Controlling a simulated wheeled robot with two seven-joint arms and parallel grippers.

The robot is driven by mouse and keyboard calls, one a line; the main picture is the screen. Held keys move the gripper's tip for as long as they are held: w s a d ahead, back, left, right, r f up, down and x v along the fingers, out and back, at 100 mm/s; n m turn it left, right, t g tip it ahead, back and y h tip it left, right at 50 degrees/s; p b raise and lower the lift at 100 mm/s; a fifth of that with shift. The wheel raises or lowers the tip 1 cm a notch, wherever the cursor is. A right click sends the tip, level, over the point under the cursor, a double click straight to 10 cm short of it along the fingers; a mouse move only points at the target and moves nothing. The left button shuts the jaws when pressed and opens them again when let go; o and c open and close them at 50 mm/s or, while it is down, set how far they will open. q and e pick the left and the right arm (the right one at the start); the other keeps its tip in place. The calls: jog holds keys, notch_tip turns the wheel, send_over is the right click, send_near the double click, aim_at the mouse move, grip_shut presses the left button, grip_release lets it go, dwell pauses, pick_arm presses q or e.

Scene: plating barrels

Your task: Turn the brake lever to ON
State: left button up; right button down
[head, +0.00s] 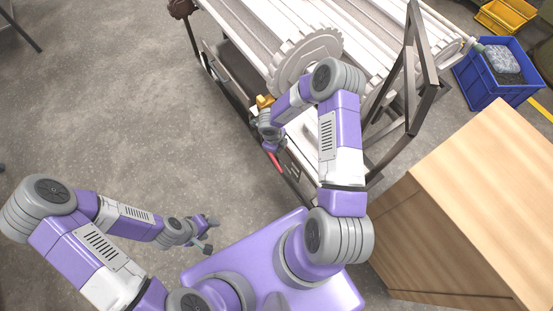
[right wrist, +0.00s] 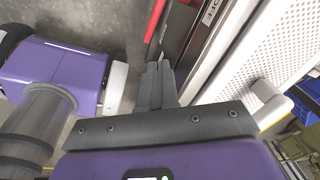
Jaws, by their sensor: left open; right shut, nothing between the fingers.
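The red brake lever (head: 273,161) shows at the front side of the barrel frame in the head view, partly hidden by my right arm. In the right wrist view the red lever (right wrist: 154,20) runs along the top, just beyond the fingertips. My right gripper (right wrist: 159,68) is shut and empty, with its tips close to the lever; I cannot tell whether they touch. In the head view the right gripper is largely hidden by its own wrist. My left gripper (head: 210,234) is open and empty over the floor, away from the frame.
The white plating barrel (head: 305,62) with its toothed wheel sits in the dark metal frame (head: 409,75). A wooden box (head: 480,190) stands at right. A blue crate (head: 483,91) and a yellow bin (head: 505,16) are behind it.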

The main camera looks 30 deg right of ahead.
jog(key=m, duration=0.3)
jog(key=m+g+y+b, duration=0.1)
jog(key=m+g+b, duration=0.1)
jog(key=m+b, duration=0.1)
send_over(277, 165)
jog(key=f, duration=0.6)
jog(key=s+f, duration=0.1)
jog(key=f, duration=0.2)
jog(key=shift+d, duration=0.1)
jog(key=shift+w+f+b, duration=0.3)
jog(key=shift+f, duration=0.35)
jog(key=shift+w+f+b, duration=0.25)
jog(key=shift+f+b, duration=0.05)
jog(key=shift+f, duration=0.3)
jog(key=shift+w+f, duration=0.25)
jog(key=shift+f, duration=0.3)
